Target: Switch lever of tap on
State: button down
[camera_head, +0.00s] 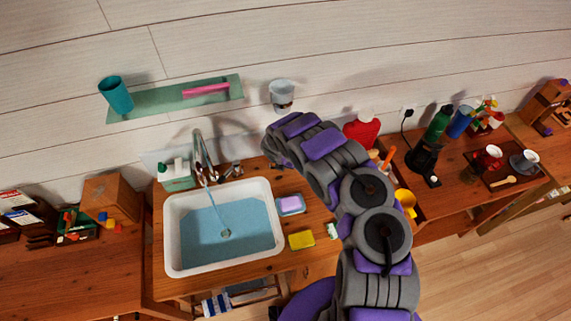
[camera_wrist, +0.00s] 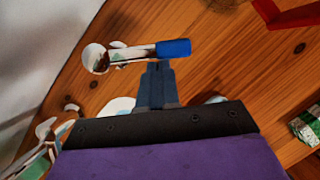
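The chrome tap (camera_head: 203,158) stands behind the white sink (camera_head: 170,235), with a thin stream of water falling from its spout into the basin. Beside it are small chrome lever parts (camera_head: 232,170). In the wrist view a chrome lever (camera_wrist: 125,55) with a blue end lies across the top, over the wooden counter. My gripper (camera_wrist: 157,68) has its fingers together, with the tips right at the lever near its blue end. I cannot tell whether they touch it. In the head view my gripper's fingers are hidden behind my arm, right of the tap.
A green soap box (camera_head: 175,177) stands left of the tap. A sponge in a dish (camera_head: 291,204) and a yellow sponge (camera_head: 301,240) lie right of the sink. A red bottle (camera_head: 362,131) stands behind my arm. A wall shelf (camera_head: 160,98) hangs above the tap.

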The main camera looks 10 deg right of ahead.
jog(key=shift+f, duration=0.1)
jog(key=shift+s+a, duration=0.2)
jog(key=shift+a, duration=0.05)
jog(key=s+a+r+p, duration=0.1)
jog(key=s+a+r, duration=0.2)
jog(key=s+r, duration=0.3)
jog(key=shift+a+r, duration=0.3)
jog(key=shift+r, duration=1.35)
